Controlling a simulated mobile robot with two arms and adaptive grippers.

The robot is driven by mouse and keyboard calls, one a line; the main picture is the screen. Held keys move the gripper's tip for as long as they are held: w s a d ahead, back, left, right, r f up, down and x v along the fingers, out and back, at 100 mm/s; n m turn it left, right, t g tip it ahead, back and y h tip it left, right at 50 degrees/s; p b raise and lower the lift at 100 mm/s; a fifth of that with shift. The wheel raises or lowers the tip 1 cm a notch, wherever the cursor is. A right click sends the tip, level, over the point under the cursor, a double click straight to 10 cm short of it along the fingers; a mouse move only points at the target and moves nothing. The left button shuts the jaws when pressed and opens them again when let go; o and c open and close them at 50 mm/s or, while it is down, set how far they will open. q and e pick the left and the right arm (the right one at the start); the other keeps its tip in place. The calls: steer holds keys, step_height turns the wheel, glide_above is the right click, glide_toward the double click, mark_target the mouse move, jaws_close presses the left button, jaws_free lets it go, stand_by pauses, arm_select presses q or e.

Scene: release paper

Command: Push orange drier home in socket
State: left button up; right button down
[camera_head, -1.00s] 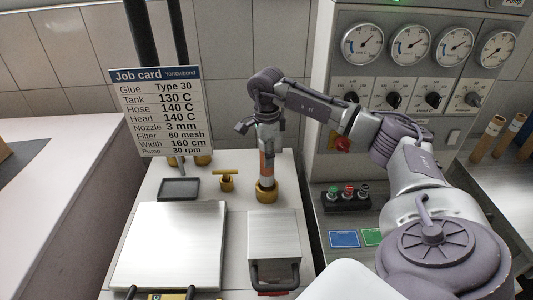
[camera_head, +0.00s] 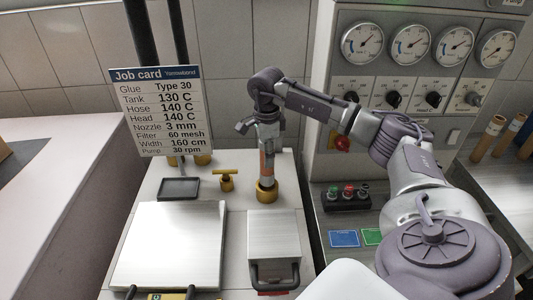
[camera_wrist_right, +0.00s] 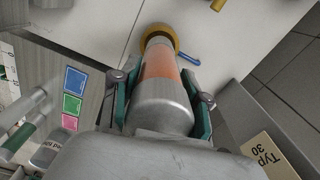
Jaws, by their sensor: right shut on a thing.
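The orange drier (camera_head: 267,164) is a grey metal cylinder with an orange band. It stands about upright, its lower end at a brass socket (camera_head: 265,191) on the pale machine top. In the right wrist view the drier (camera_wrist_right: 160,88) runs from between the fingers to the brass ring of the socket (camera_wrist_right: 157,31). How deep it sits inside the ring cannot be told. My right gripper (camera_head: 267,143) is above the socket, pointing down. In the right wrist view its green-edged fingers (camera_wrist_right: 162,97) are closed on both sides of the drier. My left gripper is not in view.
A brass T-handle valve (camera_head: 227,181) stands left of the socket. A metal box (camera_head: 274,240) and a flat metal plate (camera_head: 170,245) lie in front. The job card (camera_head: 158,112) stands at left. The gauge panel (camera_head: 412,85) and button box (camera_head: 346,197) are at right.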

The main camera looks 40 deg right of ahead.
steer(key=shift+f+b, duration=1.85)
steer(key=shift+f, duration=0.95)
steer(key=shift+c, duration=2.4)
jaws_free()
steer(key=shift+r, duration=0.1)
step_height(320, 180, up, 12)
steer(key=shift+r, duration=0.1)
